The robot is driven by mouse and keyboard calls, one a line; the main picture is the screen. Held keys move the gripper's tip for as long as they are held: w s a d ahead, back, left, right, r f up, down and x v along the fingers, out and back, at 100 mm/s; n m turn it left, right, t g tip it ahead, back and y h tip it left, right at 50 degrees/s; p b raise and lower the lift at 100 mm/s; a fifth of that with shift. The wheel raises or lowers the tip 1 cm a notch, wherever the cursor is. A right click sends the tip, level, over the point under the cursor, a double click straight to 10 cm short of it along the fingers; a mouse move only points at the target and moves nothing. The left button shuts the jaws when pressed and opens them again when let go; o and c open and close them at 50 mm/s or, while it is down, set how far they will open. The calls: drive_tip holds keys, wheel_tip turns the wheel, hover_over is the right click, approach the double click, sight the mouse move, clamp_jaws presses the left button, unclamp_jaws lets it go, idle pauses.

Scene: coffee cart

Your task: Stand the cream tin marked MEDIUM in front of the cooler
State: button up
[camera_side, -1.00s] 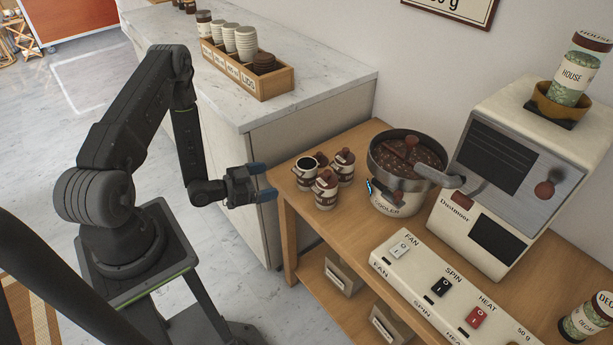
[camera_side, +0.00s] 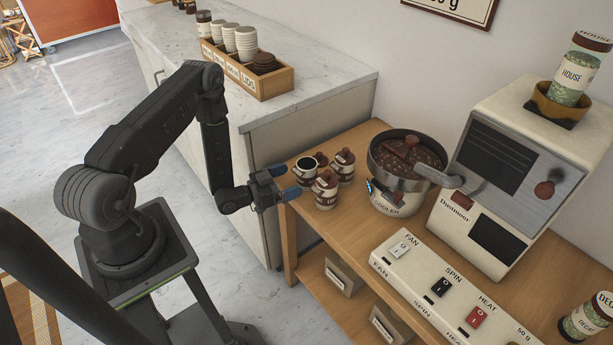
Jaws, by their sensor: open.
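My gripper (camera_side: 285,182) is open and empty at the left edge of the wooden table, just left of a group of small cream tins with brown bands. One tin (camera_side: 325,190) stands nearest the camera with a brown lid on. Another lidded tin (camera_side: 343,168) stands behind it to the right. A tin on the left (camera_side: 306,172) looks open with a dark inside, and a brown lid shows beside it. The labels are too small to read, so I cannot tell which is MEDIUM. The cooler (camera_side: 398,201), a cream pot with a metal rim holding dark beans, stands right of the tins.
A cream switch panel (camera_side: 448,290) marked FAN, SPIN and HEAT lies along the table front. The roaster (camera_side: 520,190) stands at the right. Bare wood (camera_side: 345,232) lies between the tins and the panel. A marble counter (camera_side: 200,75) is behind my gripper.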

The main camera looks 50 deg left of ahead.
sight(301, 174)
drive_tip(key=w, duration=0.4)
drive_tip(key=shift+w+d, duration=0.2)
drive_tip(key=shift+w, duration=0.1)
drive_tip(key=c, duration=1.2)
drive_tip(key=shift+c, duration=0.4)
drive_tip(key=shift+r, duration=0.1)
